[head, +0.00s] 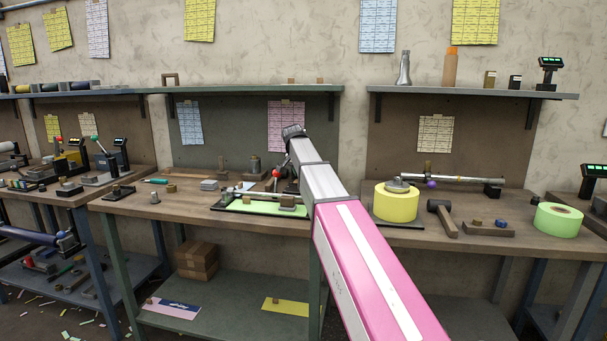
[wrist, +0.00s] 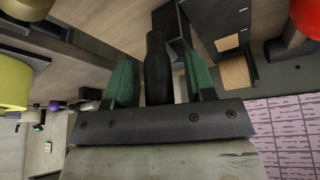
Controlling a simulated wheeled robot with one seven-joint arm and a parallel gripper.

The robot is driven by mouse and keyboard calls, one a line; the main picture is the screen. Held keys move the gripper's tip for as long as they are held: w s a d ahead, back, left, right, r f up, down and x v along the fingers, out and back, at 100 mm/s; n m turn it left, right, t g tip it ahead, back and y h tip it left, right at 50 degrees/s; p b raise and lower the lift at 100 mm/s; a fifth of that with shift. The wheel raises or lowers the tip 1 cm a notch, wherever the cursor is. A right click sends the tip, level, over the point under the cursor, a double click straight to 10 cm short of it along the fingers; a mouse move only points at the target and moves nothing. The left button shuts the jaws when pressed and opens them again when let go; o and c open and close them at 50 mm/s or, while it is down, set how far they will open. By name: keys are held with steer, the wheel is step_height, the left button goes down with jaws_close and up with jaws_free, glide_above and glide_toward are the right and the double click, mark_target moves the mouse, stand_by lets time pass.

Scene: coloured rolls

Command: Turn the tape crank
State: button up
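In the wrist view, my gripper (wrist: 162,82) has its two green fingers apart, one on each side of a black rounded handle (wrist: 157,65). The handle looks like the crank's grip. A narrow gap shows between the handle and each finger. A black bracket or block (wrist: 178,25) adjoins the handle's far end. In the head view my pink and white arm reaches over the middle bench and hides my gripper and the crank handle. A red ball knob (head: 276,173) shows just left of my arm; a red ball (wrist: 305,18) is also at the wrist view's upper right.
A yellow roll (head: 396,206) stands right of my arm, near a metal rod (head: 452,179) with a purple ball. A hammer (head: 441,216) and a green roll (head: 558,220) lie further right. A green-topped tray (head: 262,209) lies left of my arm. A shelf (head: 255,90) runs above.

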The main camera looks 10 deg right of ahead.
steer(key=v, duration=1)
steer(key=shift+s+r, duration=0.2)
steer(key=shift+r, duration=0.15)
